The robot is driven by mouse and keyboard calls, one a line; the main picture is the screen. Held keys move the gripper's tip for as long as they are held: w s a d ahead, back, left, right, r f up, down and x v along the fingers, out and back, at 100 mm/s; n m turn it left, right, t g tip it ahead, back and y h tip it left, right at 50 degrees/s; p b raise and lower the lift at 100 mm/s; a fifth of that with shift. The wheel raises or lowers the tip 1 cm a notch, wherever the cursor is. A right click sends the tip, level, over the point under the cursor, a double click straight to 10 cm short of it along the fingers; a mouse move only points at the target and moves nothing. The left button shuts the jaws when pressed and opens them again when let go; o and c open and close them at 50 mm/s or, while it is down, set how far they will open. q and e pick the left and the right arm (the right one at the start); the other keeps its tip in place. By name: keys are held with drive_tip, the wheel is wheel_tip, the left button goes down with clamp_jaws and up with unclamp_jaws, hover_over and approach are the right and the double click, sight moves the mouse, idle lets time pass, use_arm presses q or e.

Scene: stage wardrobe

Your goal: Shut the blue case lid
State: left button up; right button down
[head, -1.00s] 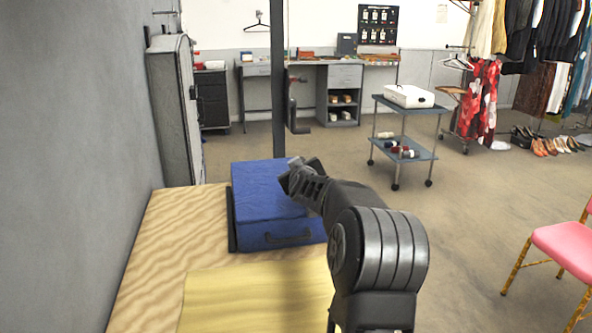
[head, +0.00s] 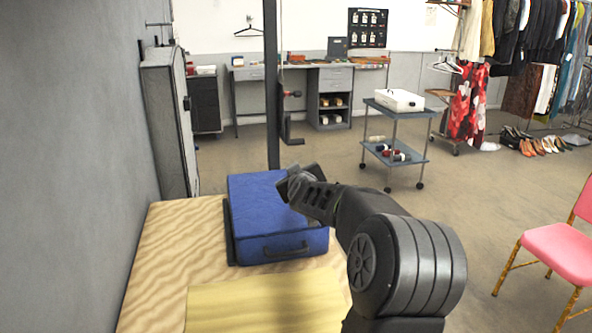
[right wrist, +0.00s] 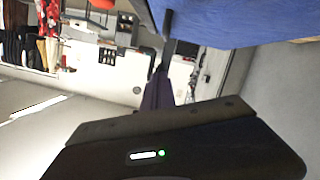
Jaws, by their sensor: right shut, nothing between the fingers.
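The blue case (head: 262,203) lies on the wooden table, its handle (head: 287,250) on the side nearest me. Its lid lies down over the body, with the top looking flat. I cannot tell whether the lid is fully seated at every edge. My right gripper (head: 290,182) is shut and empty at the far right part of the case top. I cannot tell whether it touches the lid. In the right wrist view a blue surface of the case (right wrist: 240,22) fills the upper right. My left gripper is not in view.
The wooden table (head: 165,255) has bare room left of the case, and a yellow sheet (head: 260,305) lies in front. A dark post (head: 272,90) stands behind the case. A grey cabinet (head: 170,120) is at the left wall, a trolley (head: 395,135) and pink chair (head: 565,250) at right.

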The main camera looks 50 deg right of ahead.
drive_tip(key=shift+p+v, duration=0.4)
drive_tip(key=shift+v, duration=1.85)
drive_tip(key=shift+r, duration=0.15)
